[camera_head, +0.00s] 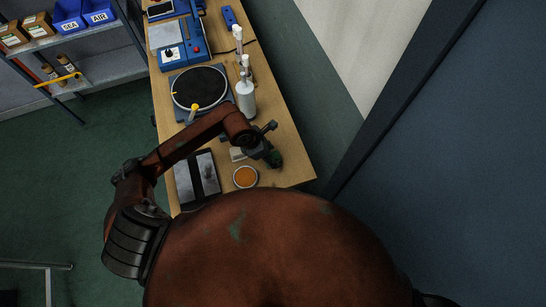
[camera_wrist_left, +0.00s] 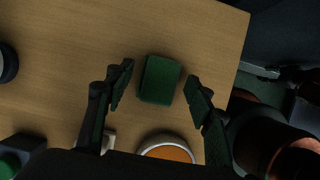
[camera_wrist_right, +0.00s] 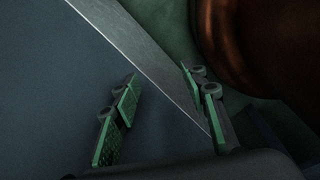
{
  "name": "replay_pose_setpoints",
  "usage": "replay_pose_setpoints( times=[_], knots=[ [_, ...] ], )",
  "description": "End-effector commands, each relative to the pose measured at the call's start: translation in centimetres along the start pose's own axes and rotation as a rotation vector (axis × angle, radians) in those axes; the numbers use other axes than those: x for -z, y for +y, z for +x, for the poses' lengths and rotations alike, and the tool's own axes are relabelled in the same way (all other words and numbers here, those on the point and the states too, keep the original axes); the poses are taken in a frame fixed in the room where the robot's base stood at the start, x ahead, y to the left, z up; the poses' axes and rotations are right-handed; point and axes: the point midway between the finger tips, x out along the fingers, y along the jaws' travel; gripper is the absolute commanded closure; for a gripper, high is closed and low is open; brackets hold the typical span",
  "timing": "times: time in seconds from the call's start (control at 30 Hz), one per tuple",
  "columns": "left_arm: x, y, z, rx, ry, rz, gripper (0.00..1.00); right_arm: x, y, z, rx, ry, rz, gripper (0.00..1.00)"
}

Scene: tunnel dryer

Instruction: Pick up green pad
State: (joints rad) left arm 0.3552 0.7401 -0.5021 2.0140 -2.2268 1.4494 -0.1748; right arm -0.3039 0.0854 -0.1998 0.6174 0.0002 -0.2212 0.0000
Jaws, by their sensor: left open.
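The green pad (camera_wrist_left: 160,79) lies on the wooden table, between the two open fingers of my left gripper (camera_wrist_left: 163,87) in the left wrist view. There is a gap on each side, and the fingers do not visibly touch it. In the head view my left gripper (camera_head: 268,147) is over the near right part of the table, and a bit of the green pad (camera_head: 276,159) shows beside it. My right gripper (camera_wrist_right: 160,112) shows in the right wrist view with its green-lined fingers apart and nothing between them, away from the table.
A white bottle (camera_head: 246,98), a black turntable (camera_head: 200,88) and a blue device (camera_head: 178,42) are farther back. The table's right edge is close by.

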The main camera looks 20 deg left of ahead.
Motion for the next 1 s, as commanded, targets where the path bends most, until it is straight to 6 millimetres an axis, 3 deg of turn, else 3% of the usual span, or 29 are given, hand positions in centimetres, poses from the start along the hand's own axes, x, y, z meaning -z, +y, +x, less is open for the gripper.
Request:
replay_pose_setpoints(
  times=[0.13, 0.33, 0.63, 0.9, 1.0],
  knots=[
    [0.0, -0.1, 1.1, 0.002, 0.000, 0.001, 0.51, 1.7, 0.1, 0.0, 0.000, 0.023, -0.003, 0.60],
    [0.0, -0.1, 1.1, 0.002, 0.001, 0.004, 0.51, 1.6, -0.5, 0.1, 0.005, 0.021, 0.000, 0.60],
    [0.0, -0.1, 1.1, 0.002, 0.000, 0.003, 0.71, 0.2, -1.0, 0.0, 0.010, 0.003, 0.005, 0.60],
    [0.0, 0.0, 1.1, 0.002, 0.000, 0.003, 0.89, 0.3, -0.6, 0.0, 0.006, 0.004, 0.002, 0.60],
    [0.0, 0.0, 1.1, 0.002, 0.000, 0.003, 0.90, 0.4, -0.4, 0.0, 0.004, 0.005, 0.001, 0.60]
  ],
)
